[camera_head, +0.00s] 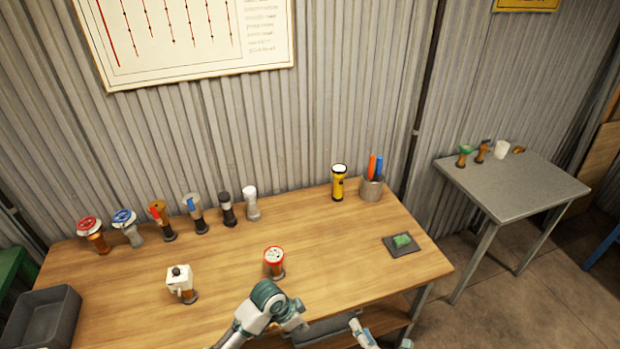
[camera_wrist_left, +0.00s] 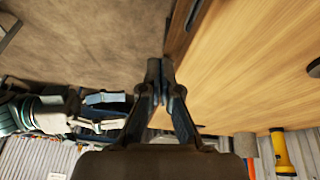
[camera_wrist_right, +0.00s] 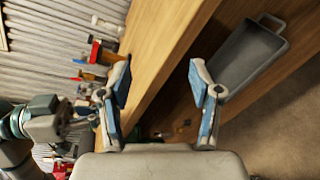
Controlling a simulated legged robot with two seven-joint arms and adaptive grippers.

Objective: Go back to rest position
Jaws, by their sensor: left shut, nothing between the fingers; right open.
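My left gripper (camera_wrist_left: 160,68) is shut and empty in the left wrist view, its dark fingertips together beside the wooden bench edge. In the head view a teal-and-white arm of mine (camera_head: 265,304) reaches over the bench's front edge; its fingers are not clear there. My right gripper (camera_wrist_right: 159,78) is open in the right wrist view, its blue-padded fingers wide apart with nothing between them. Blue-and-white finger parts also show at the bottom of the head view, in front of the bench.
The wooden bench (camera_head: 335,240) carries a red-topped fitting (camera_head: 274,261), a white-bodied fitting (camera_head: 180,281), a back row of several fittings, a yellow flashlight (camera_head: 338,182), a pen cup (camera_head: 371,189) and a green-topped pad (camera_head: 402,242). A grey bin (camera_head: 66,302) stands left. A grey table (camera_head: 530,187) stands right.

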